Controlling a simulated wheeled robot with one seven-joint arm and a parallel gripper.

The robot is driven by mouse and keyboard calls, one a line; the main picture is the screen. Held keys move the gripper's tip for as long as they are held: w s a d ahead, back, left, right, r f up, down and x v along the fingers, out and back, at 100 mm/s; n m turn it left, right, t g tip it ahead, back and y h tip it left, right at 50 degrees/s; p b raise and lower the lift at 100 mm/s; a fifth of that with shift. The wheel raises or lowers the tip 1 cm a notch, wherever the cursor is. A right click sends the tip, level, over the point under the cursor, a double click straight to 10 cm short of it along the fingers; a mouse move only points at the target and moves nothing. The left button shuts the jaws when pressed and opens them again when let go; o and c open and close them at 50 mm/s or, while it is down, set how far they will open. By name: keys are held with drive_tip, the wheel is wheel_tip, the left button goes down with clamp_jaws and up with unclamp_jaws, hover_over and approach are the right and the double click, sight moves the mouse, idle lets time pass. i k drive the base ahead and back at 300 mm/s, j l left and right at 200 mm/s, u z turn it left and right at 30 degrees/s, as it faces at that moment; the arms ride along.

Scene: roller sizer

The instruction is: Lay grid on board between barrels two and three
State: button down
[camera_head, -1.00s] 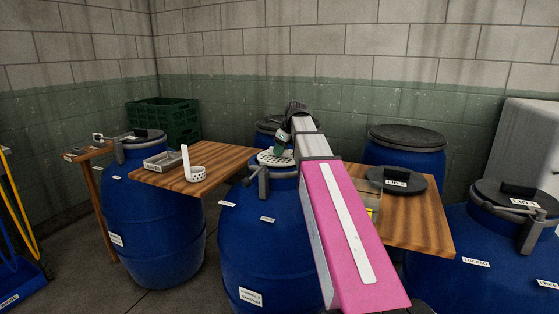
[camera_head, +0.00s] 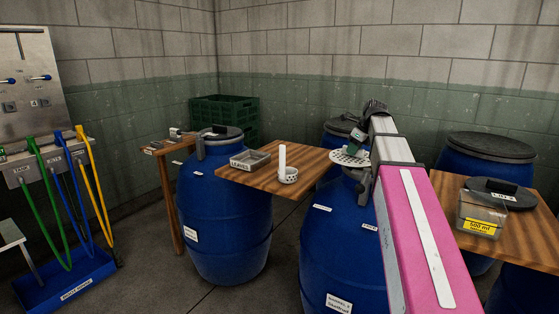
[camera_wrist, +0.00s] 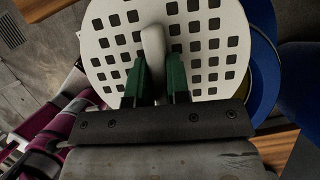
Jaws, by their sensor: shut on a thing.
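My gripper (camera_head: 358,138) is shut on the handle of the white perforated grid (camera_head: 346,157), over the top of the middle blue barrel (camera_head: 338,250), whose label seems to read barrel 2. In the wrist view the green fingers (camera_wrist: 157,80) clasp the grid's upright handle, and the round grid (camera_wrist: 100,45) fills the upper middle. A wooden board (camera_head: 540,236) lies to the right of this barrel, partly behind my pink arm. A blue barrel (camera_head: 522,288) shows only partly below that board. The middle barrel's mouth is mostly hidden by the grid and arm.
A lidded barrel (camera_head: 225,225) stands left; another (camera_head: 488,150) stands behind the right board.

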sight(304, 160)
drive_tip(key=j+z, duration=0.25)
drive_tip(key=j, duration=0.55)
drive_tip(key=j+z, duration=0.25)
drive_tip(key=j, duration=0.5)
drive_tip(key=j+z, duration=0.2)
drive_tip(key=j, duration=0.3)
drive_tip(key=j+z, duration=0.15)
drive_tip(key=j, duration=0.4)
drive_tip(key=j+z, duration=0.2)
drive_tip(key=j, duration=0.3)
drive_tip(key=j+z, duration=0.2)
drive_tip(key=j, duration=0.3)
drive_tip(key=k+j+z, duration=0.2)
drive_tip(key=j, duration=0.3)
drive_tip(key=k+j+z, duration=0.15)
drive_tip(key=j, duration=0.3)
drive_tip(key=i, duration=0.05)
